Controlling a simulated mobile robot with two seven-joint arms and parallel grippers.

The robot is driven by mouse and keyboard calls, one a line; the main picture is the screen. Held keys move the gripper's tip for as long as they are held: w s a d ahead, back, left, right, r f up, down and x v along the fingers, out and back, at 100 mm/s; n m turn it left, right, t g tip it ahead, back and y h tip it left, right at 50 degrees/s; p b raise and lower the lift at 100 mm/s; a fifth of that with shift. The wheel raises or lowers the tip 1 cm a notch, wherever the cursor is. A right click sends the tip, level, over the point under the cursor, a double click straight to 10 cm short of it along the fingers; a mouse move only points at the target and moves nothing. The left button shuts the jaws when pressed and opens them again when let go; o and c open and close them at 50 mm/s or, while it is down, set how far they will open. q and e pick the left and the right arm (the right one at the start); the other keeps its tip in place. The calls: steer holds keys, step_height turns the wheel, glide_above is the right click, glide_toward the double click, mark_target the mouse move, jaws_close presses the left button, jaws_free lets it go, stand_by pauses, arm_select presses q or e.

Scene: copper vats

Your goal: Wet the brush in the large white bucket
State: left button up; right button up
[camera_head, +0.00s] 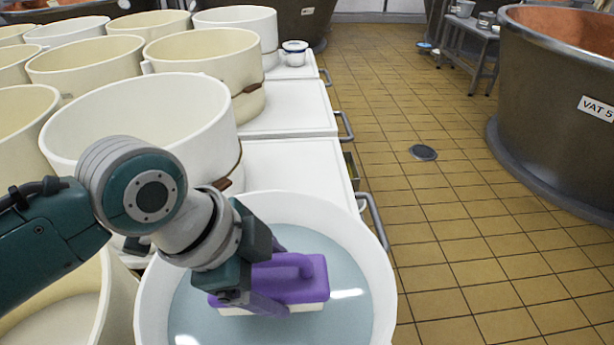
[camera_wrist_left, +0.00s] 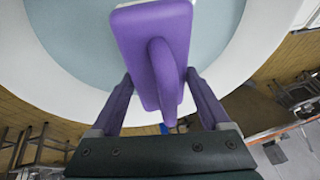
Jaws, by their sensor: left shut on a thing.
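The large white bucket (camera_head: 341,227) stands at the bottom middle of the head view and holds bluish water (camera_head: 352,318). Its white rim also shows in the left wrist view (camera_wrist_left: 233,60). The brush (camera_head: 300,283) has a purple body with a raised handle and a pale bristle side facing down. My left gripper (camera_head: 262,300) is shut on the brush and holds it inside the bucket's rim. The brush (camera_wrist_left: 160,50) fills the middle of the wrist view between the two purple fingers. Whether the bristles touch the water I cannot tell. My right gripper is not in view.
Several cream and white tubs (camera_head: 140,115) crowd the left on white carts (camera_head: 290,108) with grey handles. A small white tub with a blue band (camera_head: 294,52) sits farther back. A large vat (camera_head: 550,110) stands at right.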

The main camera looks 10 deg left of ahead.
arm_select(q)
step_height(320, 180, down, 6)
steer(key=b, duration=0.3)
steer(key=shift+b, duration=0.3)
stand_by(1.4)
step_height(320, 180, up, 16)
steer(key=p, duration=1.6)
steer(key=shift+f, duration=0.2)
